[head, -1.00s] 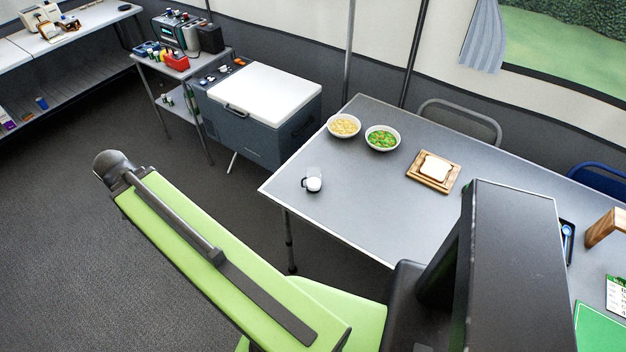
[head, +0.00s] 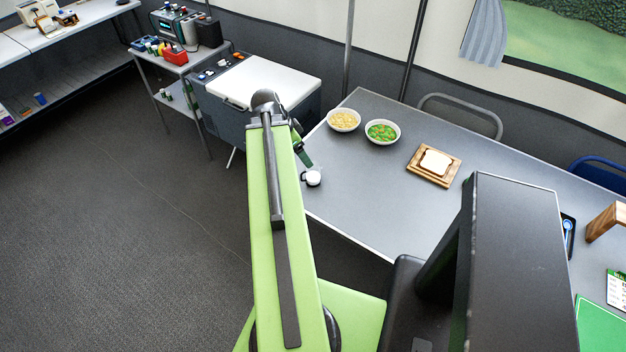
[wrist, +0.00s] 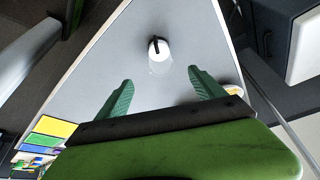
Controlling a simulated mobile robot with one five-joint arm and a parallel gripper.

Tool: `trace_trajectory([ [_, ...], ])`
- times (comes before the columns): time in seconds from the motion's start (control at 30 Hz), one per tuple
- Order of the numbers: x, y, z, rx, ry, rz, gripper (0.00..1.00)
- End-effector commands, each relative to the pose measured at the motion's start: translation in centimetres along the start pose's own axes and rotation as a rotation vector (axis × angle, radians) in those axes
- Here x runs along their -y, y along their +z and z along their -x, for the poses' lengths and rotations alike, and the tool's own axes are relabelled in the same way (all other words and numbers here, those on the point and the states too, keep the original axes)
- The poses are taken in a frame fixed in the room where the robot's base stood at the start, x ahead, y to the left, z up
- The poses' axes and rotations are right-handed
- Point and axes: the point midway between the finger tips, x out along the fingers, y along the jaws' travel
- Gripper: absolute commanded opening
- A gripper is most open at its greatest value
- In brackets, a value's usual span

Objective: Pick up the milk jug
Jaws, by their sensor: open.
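The milk jug (head: 312,178) is a small white jug with a dark handle, standing upright near the left corner of the grey table (head: 350,222). In the wrist view the jug (wrist: 158,52) is ahead of my gripper (wrist: 158,85), roughly midway between the lines of its two green fingers and beyond their tips. My gripper is open and empty. In the head view my green arm reaches toward the table corner, and a green finger of my gripper (head: 303,155) shows just beyond the jug in the picture; the rest of the gripper is mostly hidden.
Two bowls, one with pale food (head: 343,120) and one with green and orange food (head: 382,132), stand at the table's back edge. Bread lies on a wooden board (head: 422,172). A white-lidded cool box (head: 262,82) is behind the arm. The table around the jug is clear.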

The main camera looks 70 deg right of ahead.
Motion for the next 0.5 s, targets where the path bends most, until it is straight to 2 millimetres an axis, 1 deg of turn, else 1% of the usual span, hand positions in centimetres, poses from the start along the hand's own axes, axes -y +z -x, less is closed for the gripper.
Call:
trace_trajectory([
  [0.03, 0.1, 0.4, -2.3, 0.000, 0.000, -0.001, 0.79],
  [0.3, 0.1, 0.4, -8.1, 0.001, 0.000, 0.000, 0.79],
  [0.4, 0.0, 0.2, -9.1, 0.001, 0.000, 0.001, 0.79],
  [0.5, 0.0, 0.1, -9.0, 0.001, 0.000, 0.001, 0.79],
])
